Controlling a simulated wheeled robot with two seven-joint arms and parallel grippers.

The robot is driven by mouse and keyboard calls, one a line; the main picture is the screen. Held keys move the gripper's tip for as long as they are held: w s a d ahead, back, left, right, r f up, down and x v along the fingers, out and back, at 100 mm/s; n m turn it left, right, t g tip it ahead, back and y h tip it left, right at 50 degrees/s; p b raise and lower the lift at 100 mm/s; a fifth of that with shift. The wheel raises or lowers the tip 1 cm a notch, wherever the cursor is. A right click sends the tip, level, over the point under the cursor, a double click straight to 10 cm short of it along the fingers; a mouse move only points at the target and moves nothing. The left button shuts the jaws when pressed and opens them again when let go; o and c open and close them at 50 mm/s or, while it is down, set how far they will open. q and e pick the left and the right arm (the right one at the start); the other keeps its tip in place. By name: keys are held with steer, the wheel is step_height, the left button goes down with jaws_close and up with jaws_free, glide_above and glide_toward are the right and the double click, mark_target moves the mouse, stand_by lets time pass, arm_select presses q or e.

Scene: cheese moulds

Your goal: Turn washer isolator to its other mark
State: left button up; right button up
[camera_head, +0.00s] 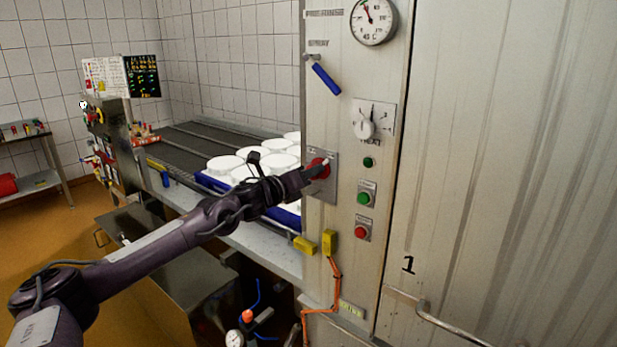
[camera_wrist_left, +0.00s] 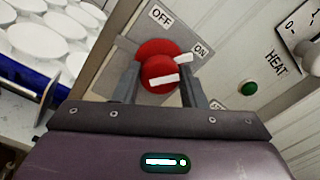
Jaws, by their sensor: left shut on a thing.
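The washer isolator (camera_head: 319,167) is a red rotary knob on a grey plate on the washer's control panel. In the left wrist view the red knob (camera_wrist_left: 158,72) carries a white bar, and the plate has an OFF mark (camera_wrist_left: 160,17) and an ON mark (camera_wrist_left: 200,50). A white pointer on the red disc behind points towards ON. My left gripper (camera_head: 318,171) is at the knob, its fingers on either side of it, shut on it. The fingers partly hide the knob in the head view. My right gripper is not in view.
To the right on the panel are a HEAT dial (camera_head: 365,128), a green button (camera_head: 365,197) and a red button (camera_head: 362,231). A blue lever (camera_head: 326,79) is above. White round moulds (camera_head: 225,163) stand on the conveyor to the left. A door handle (camera_head: 450,325) sticks out lower right.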

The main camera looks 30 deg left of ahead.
arm_select(q)
steer(key=shift+f+n+t+y+b, duration=0.2)
steer(key=shift+n+b, duration=0.8)
steer(key=shift+n, duration=3.3)
steer(key=shift+r+n+t+y+b, duration=0.2)
steer(key=shift+n+b, duration=0.8)
steer(key=shift+n, duration=3.3)
steer(key=shift+f, duration=0.1)
steer(key=o, duration=1)
steer(key=shift+s+f, duration=0.1)
